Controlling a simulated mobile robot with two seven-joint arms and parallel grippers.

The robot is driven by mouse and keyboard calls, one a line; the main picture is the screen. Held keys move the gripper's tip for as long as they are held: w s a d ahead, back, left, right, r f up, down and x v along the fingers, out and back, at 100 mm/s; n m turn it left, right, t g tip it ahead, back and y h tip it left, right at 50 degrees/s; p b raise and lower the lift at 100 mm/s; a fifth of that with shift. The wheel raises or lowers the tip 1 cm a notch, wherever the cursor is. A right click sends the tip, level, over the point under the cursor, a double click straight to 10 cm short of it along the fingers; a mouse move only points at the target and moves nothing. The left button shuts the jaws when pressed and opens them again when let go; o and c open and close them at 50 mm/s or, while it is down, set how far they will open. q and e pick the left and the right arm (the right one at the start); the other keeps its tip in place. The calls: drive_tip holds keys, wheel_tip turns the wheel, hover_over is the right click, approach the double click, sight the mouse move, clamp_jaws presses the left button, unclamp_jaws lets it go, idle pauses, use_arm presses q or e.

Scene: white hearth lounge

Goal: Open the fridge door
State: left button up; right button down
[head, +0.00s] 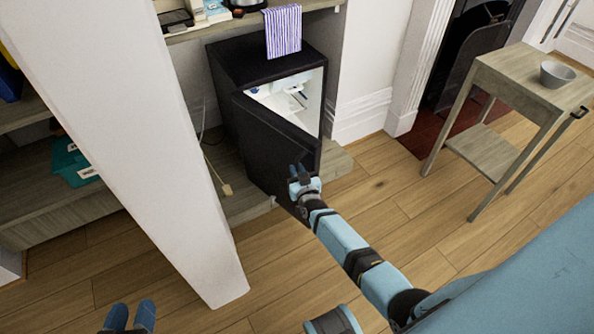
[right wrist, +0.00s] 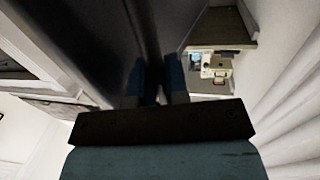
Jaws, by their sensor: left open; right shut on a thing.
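The small black fridge (head: 263,65) stands in a nook below a shelf. Its door (head: 268,145) is partly open, and the white lit interior (head: 292,95) with some items shows above and behind it. My right gripper (head: 299,172) is shut on the door near its free edge, at the front of the fridge. In the right wrist view my right fingers (right wrist: 158,85) pinch a dark upright part of the door, whose exact shape is too dark to tell. My left gripper (head: 131,317) is open and empty at the bottom left, far from the fridge.
A white slanted pillar (head: 140,130) stands between my left gripper and the fridge. A striped cloth (head: 283,30) hangs over the fridge top. A wooden side table (head: 500,75) with a grey bowl (head: 556,74) stands at the right. Wood floor in front is clear.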

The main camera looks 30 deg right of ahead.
use_arm(q)
drive_tip(key=shift+s+a+f, duration=0.1)
drive_tip(key=shift+a, duration=0.05)
use_arm(e)
drive_tip(key=shift+a, duration=0.1)
drive_tip(key=c, duration=1.2)
unclamp_jaws()
drive_tip(key=shift+s, duration=0.1)
use_arm(q)
drive_tip(key=shift+w+r, duration=0.3)
use_arm(e)
drive_tip(key=shift+o, duration=0.2)
use_arm(q)
drive_tip(key=shift+s, duration=0.1)
